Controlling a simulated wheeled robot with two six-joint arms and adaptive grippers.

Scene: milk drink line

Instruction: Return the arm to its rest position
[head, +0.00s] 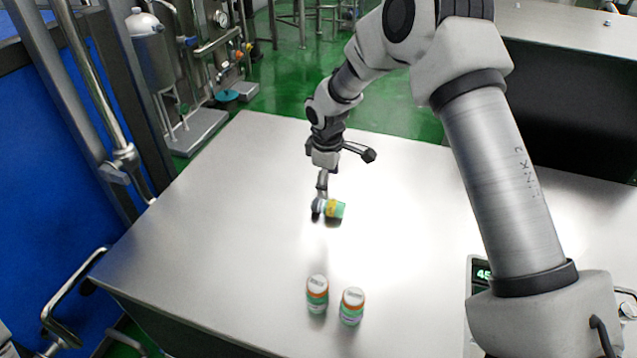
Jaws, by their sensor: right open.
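My right arm comes in from the right and reaches over the steel table (220,220). My right gripper (343,183) is open and empty above the middle of the table, its fingers spread wide. A small bottle with a green and yellow label (335,209) lies on its side beside the lower fingertip; I cannot tell whether they touch. Two bottles with white caps and orange and green labels stand upright nearer the front edge, a left one (317,294) and a right one (351,306). My left gripper is out of view.
A device with a lit display (482,273) sits at the right, partly hidden by my arm. Steel pipes and a tank (150,50) stand behind the table's left edge. Another counter (575,25) is at the back right. The table's left half is clear.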

